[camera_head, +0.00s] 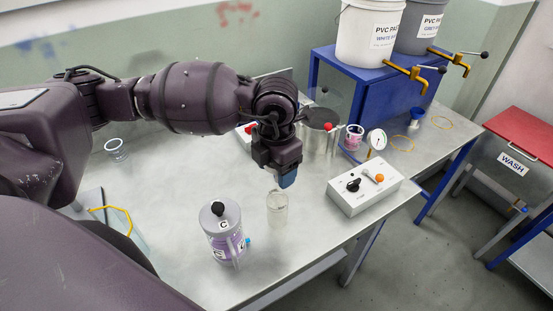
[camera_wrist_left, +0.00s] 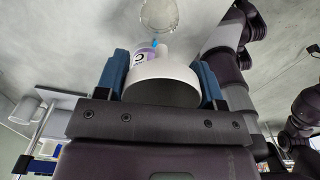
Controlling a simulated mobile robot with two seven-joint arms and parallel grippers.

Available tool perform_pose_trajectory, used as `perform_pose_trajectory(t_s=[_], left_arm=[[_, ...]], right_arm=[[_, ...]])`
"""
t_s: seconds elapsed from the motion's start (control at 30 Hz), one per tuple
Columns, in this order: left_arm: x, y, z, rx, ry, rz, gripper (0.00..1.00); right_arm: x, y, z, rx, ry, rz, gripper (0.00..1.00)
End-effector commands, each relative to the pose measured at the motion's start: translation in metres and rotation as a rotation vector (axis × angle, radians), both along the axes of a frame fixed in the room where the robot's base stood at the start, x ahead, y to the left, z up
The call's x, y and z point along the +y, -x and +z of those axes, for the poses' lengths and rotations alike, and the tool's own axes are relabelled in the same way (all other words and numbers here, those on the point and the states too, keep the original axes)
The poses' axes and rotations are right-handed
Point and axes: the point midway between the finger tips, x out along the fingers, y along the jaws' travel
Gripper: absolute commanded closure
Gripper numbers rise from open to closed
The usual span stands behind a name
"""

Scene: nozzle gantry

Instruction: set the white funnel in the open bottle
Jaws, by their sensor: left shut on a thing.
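The clear open bottle (camera_head: 277,210) stands upright on the metal bench. My left gripper (camera_head: 286,177) is just above it in the head view, pointing down. In the left wrist view the blue fingers of my left gripper (camera_wrist_left: 163,82) are shut on the white funnel (camera_wrist_left: 165,72), one finger on each side of its wide rim. The funnel is hidden by the gripper in the head view. The bottle also shows in the left wrist view (camera_wrist_left: 160,14), beyond the funnel's narrow end. I cannot tell whether the funnel touches the bottle. My right gripper is not in view.
A lidded canister marked C (camera_head: 222,232) stands close to the bottle's left. A white control box (camera_head: 364,186) lies to the right. A metal pot (camera_head: 319,132) and a dial gauge (camera_head: 377,139) stand behind. A blue stand (camera_head: 370,85) carries paint buckets.

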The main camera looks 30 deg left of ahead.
Motion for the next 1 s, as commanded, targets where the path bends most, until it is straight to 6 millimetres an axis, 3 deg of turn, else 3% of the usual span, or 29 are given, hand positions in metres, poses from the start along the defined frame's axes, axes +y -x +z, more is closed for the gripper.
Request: perform_pose_trajectory(t_s=[0.37,1.0], left_arm=[[0.001,0.001,-0.004,0.000,-0.001,0.074,0.61],[0.000,0.001,-0.055,0.002,-0.001,0.072,0.61]], right_arm=[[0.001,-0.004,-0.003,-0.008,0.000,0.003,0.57],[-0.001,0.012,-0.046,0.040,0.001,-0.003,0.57]])
